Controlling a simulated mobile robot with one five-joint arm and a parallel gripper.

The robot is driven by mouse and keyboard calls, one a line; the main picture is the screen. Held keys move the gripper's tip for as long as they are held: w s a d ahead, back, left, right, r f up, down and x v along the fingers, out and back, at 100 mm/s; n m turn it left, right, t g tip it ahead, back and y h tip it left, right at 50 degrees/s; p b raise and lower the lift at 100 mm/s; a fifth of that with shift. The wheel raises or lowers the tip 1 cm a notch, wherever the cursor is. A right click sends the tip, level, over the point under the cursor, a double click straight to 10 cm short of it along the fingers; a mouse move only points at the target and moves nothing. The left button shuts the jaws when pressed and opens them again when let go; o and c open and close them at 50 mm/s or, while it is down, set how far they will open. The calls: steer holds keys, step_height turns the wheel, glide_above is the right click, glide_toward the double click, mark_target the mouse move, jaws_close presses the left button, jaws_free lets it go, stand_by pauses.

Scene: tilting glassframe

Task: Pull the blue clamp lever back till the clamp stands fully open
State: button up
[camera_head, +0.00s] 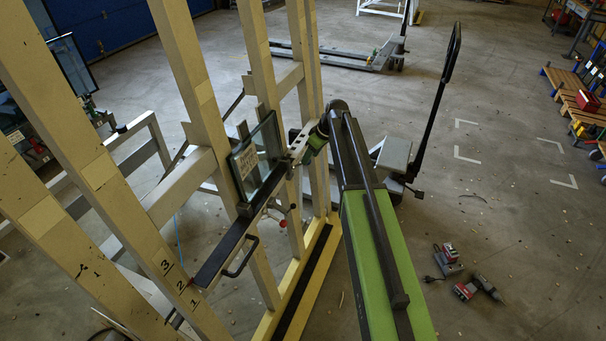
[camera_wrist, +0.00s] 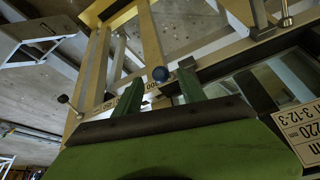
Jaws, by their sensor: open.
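My gripper (camera_wrist: 159,78) is open and empty. The lever's shaft and the clamp body are mostly hidden, so I cannot tell the clamp's angle. In the head view my gripper (camera_head: 307,149) is at the end of my green arm, just right of the small glass pane (camera_head: 260,158). I cannot make out the blue knob there.
Pale upright beams (camera_head: 182,75) of the tilting frame stand close to my arm. A dark ledge with a handle (camera_head: 240,257) runs below the pane. A labelled pane edge (camera_wrist: 303,128) is close at right in the wrist view. Power tools (camera_head: 463,275) lie on the open floor.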

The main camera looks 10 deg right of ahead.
steer(key=b+x, duration=0.2)
steer(key=x, duration=0.3)
steer(key=shift+b, duration=0.4)
steer(key=shift+r, duration=0.15)
jaws_close()
steer(key=shift+d, duration=0.1)
stand_by(0.5)
